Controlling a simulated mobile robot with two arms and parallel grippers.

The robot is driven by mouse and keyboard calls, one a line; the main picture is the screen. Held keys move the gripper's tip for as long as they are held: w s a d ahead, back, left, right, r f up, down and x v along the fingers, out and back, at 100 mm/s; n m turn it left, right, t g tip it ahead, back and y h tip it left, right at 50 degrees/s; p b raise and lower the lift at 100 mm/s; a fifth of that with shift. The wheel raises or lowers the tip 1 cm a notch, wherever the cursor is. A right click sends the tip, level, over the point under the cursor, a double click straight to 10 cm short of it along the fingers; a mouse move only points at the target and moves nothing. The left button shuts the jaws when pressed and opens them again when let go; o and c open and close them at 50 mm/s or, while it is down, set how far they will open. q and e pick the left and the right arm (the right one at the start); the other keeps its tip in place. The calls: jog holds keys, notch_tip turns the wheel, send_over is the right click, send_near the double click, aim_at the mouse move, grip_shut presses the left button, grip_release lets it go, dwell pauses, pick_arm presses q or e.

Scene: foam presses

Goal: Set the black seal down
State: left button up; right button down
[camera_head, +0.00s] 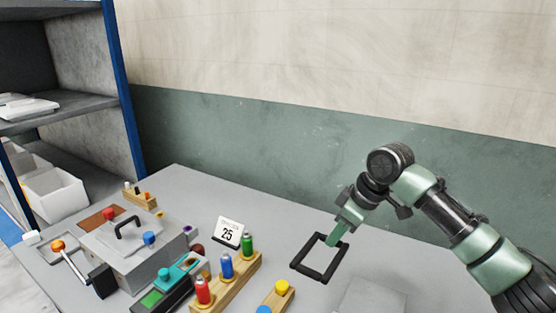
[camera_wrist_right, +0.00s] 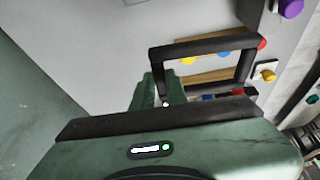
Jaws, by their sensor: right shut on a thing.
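The black seal (camera_head: 319,257) is a square open frame over the right part of the grey table (camera_head: 190,181). My right gripper (camera_head: 337,237) is shut on one side of the seal. In the right wrist view the seal (camera_wrist_right: 205,44) extends out from the green fingers of my right gripper (camera_wrist_right: 160,98), and coloured things show through its opening. I cannot tell whether the seal touches the table or hangs just above it. My left gripper is not in view.
A grey press box with a black handle (camera_head: 128,228) stands at the left. Wooden racks hold red, blue and green bottles (camera_head: 227,266) and a yellow knob (camera_head: 282,286). A card reading 25 (camera_head: 229,233) stands behind. A pale flat panel (camera_head: 372,297) lies at the front right.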

jog(key=s+f+m+h, duration=0.1)
jog(key=s+m, duration=0.2)
jog(key=s, duration=0.2)
jog(key=s+f+m+t+h, duration=0.1)
jog(key=s+m, duration=0.3)
jog(key=s, duration=0.2)
jog(key=s+d+f+m+h, duration=0.1)
jog(key=s+m, duration=0.2)
jog(key=s, duration=0.3)
jog(key=shift+d+f+m+t+h, duration=0.1)
jog(key=shift+f+m+t+h, duration=0.1)
jog(key=shift+m+t+h, duration=0.15)
jog(key=shift+w+d+r, duration=0.1)
